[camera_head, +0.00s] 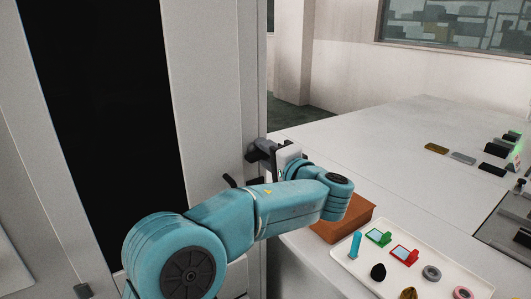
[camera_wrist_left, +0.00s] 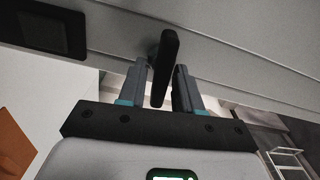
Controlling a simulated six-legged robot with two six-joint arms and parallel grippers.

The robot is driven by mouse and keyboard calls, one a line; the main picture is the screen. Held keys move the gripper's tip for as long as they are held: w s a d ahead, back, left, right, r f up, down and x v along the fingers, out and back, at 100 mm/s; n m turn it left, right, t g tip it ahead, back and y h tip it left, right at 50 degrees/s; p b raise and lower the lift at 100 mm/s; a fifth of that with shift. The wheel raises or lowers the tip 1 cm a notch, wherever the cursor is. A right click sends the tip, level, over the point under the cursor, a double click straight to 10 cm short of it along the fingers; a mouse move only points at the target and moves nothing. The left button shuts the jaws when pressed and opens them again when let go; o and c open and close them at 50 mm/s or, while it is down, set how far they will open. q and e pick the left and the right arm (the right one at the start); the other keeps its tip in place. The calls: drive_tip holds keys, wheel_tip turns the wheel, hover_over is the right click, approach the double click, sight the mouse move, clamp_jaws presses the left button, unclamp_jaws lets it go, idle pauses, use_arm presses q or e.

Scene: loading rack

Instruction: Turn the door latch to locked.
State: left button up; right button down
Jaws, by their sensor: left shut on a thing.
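The door latch is a dark lever (camera_wrist_left: 163,67) on the light grey door panel (camera_wrist_left: 225,75) in the left wrist view. Its long bar stands between the two fingers of my left gripper (camera_wrist_left: 160,85), which is shut on it. The bar appears nearly upright in that view, with a slight tilt. In the head view, my left gripper (camera_head: 260,150) is at the edge of the grey cabinet door (camera_head: 210,90); the latch there is largely hidden by the gripper. My right gripper is in neither view.
A white table (camera_head: 400,150) stands right of the door. A brown box (camera_head: 343,222) and a white tray (camera_head: 345,262) with several small items lie close beside my left arm. Several dark blocks sit farther right. The table's middle is mostly clear.

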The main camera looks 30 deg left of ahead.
use_arm(q)
drive_tip(key=o, duration=0.7)
drive_tip(key=shift+s+d, duration=0.1)
drive_tip(key=shift+d, duration=0.2)
drive_tip(key=b+v, duration=0.3)
drive_tip(key=v, duration=1.2)
drive_tip(key=shift+s+d, duration=0.15)
drive_tip(key=shift+d, duration=0.15)
